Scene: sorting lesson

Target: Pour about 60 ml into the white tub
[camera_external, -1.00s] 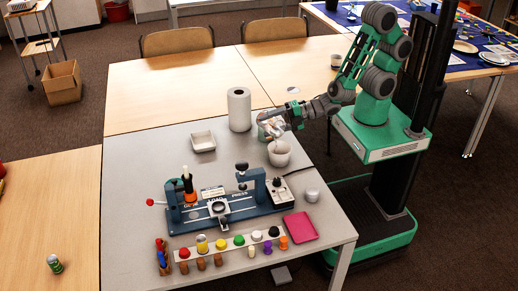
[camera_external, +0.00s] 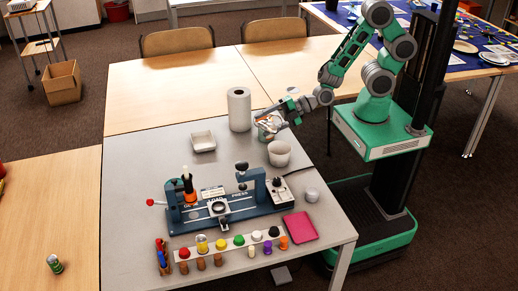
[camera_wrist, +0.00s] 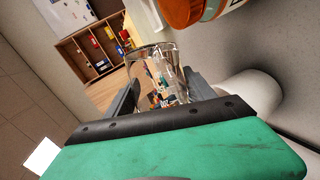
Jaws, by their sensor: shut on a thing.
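The white tub (camera_external: 279,154) stands upright on the grey table behind the press; I cannot see how much is in it. My gripper (camera_external: 268,124) is above and behind the tub, slightly left and apart from it. It is shut on a clear glass vessel (camera_wrist: 158,68), which lies between the fingers in the wrist view. The wrist view is strongly tilted. The liquid level in the glass is unclear. An orange-topped container (camera_wrist: 182,10) shows at the top of the wrist view.
A paper roll (camera_external: 239,110) stands left of my gripper, with a shallow white tray (camera_external: 203,141) further left. The blue press (camera_external: 225,208) fills the table in front of the tub. A small grey cup (camera_external: 312,195) and pink tray (camera_external: 300,226) lie to the right.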

